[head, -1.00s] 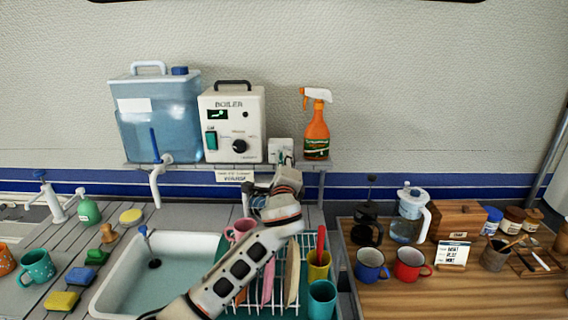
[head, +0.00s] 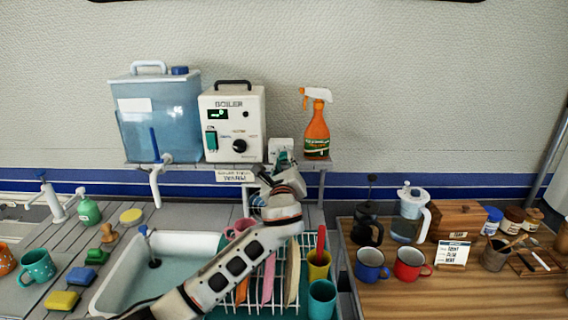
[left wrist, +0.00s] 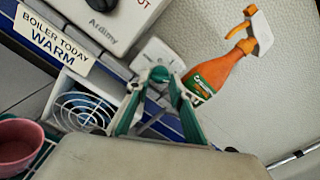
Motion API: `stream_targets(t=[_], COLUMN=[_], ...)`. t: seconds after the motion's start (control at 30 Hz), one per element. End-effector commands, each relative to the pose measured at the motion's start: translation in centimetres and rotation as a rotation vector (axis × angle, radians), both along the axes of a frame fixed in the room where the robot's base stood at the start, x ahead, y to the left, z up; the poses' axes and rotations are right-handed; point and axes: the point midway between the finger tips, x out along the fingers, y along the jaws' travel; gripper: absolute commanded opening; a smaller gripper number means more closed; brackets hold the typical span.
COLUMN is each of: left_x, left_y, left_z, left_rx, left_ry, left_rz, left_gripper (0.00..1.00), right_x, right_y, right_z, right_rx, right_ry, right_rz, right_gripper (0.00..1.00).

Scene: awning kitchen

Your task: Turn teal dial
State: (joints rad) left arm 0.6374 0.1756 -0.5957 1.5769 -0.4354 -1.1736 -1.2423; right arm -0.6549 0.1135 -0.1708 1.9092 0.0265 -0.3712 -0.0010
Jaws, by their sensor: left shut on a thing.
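The teal dial (left wrist: 159,75) sits on a small white wall box (left wrist: 157,54), which also shows in the head view beside the boiler. My left gripper (left wrist: 160,84) has reached the box. Its two teal fingers are shut on the dial, one on each side, and partly hide it. In the head view my left gripper (head: 284,156) is in front of the box's lower part, and the dial is too small there to read its angle. My right gripper is in neither view.
The white boiler (head: 232,120) stands left of the box, and an orange spray bottle (head: 316,130) stands close on the right. A "BOILER TODAY WARM" sign (left wrist: 52,41) is on the shelf edge. The dish rack (head: 265,290) with cups lies below my arm.

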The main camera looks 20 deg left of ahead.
Motion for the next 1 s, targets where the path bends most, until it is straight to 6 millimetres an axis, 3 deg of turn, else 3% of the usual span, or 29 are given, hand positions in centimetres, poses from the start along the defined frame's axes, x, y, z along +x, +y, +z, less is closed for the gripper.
stream_targets(t=[0.5,0.53,0.57,1.0], left_x=[-0.02,-0.02,-0.02,-0.48], left_y=[-0.07,-0.07,-0.06,-0.21], left_z=[-0.16,-0.16,-0.15,-0.09], left_rx=[0.017,0.017,0.017,0.015], left_ry=[0.007,0.007,0.007,0.006], left_rz=[-0.001,-0.001,-0.001,-0.002], left_gripper=[0.01,0.30,0.38,0.39], right_x=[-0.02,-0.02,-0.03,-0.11], right_y=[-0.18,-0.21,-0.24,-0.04], right_z=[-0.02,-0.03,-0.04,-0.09], right_rx=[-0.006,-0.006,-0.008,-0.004], right_ry=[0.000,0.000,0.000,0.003], right_rz=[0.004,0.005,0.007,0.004], right_gripper=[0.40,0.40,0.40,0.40])
